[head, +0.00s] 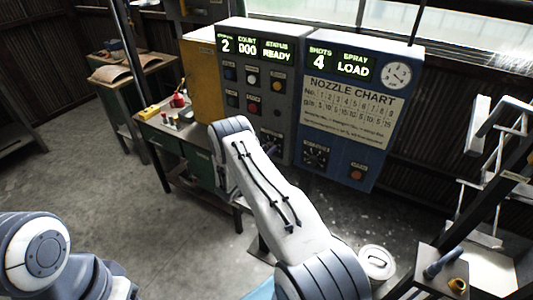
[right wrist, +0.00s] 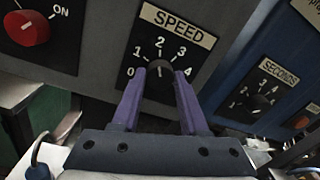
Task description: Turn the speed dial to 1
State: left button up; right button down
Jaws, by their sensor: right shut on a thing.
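The black speed dial (right wrist: 160,88) sits on the grey panel under a SPEED label, with marks 0 to 4 around it. My right gripper (right wrist: 160,76) has its two purple fingers closed on the dial's knob, one at each side. The fingers cover part of the knob, and I cannot tell its exact pointing. In the head view the grey control panel (head: 286,90) shows a lit 2 at its upper left, 000 and READY. My right arm hides part of that panel's lower area. My left gripper is out of view.
A red ON knob (right wrist: 27,28) is left of the speed dial. A blue panel (head: 377,60) with a nozzle chart stands to the right, with a seconds dial (right wrist: 258,101). A green workbench (head: 183,140) is left. A white lidded bin (head: 377,262) stands on the floor.

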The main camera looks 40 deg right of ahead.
jog(key=n+b, duration=0.3)
jog(key=shift+f, duration=0.2)
jog(key=shift+r+n+b, duration=0.15)
jog(key=shift+n+b, duration=1.05)
jog(key=shift+n, duration=1)
jog(key=shift+c, duration=2.2)
grip_release()
jog(key=shift+a, duration=0.1)
